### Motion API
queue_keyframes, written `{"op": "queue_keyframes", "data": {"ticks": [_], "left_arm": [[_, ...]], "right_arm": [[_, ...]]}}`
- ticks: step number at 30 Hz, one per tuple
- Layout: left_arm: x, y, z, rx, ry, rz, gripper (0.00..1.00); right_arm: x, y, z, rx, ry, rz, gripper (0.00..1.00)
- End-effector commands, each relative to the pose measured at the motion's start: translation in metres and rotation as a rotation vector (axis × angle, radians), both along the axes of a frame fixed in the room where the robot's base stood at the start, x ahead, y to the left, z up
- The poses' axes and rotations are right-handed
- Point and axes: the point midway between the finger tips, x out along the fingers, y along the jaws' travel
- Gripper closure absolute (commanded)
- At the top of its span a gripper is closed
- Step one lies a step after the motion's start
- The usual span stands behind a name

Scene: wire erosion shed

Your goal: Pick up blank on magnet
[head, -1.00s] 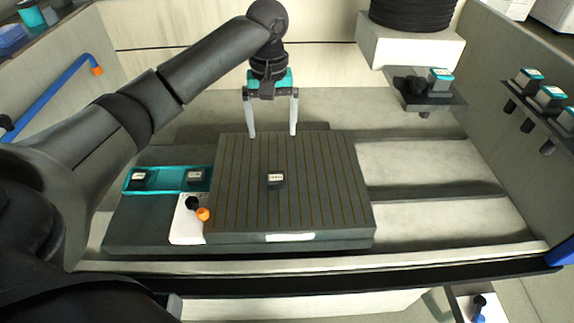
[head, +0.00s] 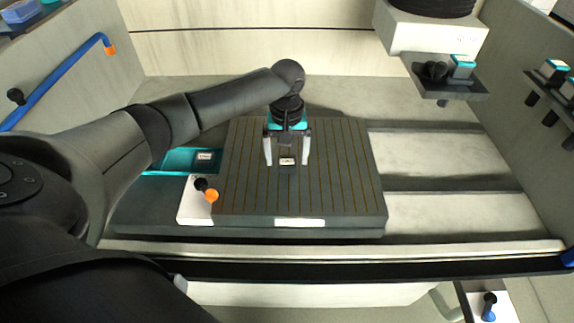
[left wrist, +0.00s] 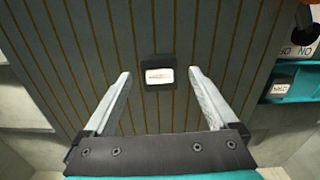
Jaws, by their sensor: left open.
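The blank (head: 287,162) is a small dark block with a pale label on top. It sits on the magnet (head: 335,195), a dark grey slab with thin brown stripes. My left gripper (head: 287,162) is open and reaches down over the magnet, with one finger on each side of the blank in the head view. In the left wrist view the blank (left wrist: 158,74) lies just beyond the gap between the fingertips of the left gripper (left wrist: 160,76), and the fingers are apart from it. My right gripper is not in view.
A lever with an orange knob (head: 211,195) stands on a white plate left of the magnet. A teal tray (head: 178,161) with a labelled block (head: 204,156) lies behind it, partly hidden by my arm. A dark shelf (head: 447,84) hangs at the upper right.

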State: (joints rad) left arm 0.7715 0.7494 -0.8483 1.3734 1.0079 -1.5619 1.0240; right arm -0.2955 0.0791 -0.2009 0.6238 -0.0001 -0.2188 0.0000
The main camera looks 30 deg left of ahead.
Motion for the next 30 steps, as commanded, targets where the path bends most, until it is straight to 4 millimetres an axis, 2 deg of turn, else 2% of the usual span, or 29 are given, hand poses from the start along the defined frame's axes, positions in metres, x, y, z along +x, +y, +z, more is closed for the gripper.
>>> {"op": "queue_keyframes", "data": {"ticks": [3,10,30], "left_arm": [[-0.0001,0.0000,-0.0089,0.000,0.000,0.000,0.07],[0.0001,-0.0001,-0.0089,0.001,-0.001,-0.001,0.09],[0.0002,0.0001,-0.0084,0.001,-0.001,0.000,0.84]], "right_arm": [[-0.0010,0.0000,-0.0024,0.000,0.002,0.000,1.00],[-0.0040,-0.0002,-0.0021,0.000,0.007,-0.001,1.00],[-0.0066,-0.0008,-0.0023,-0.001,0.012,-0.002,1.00]]}}
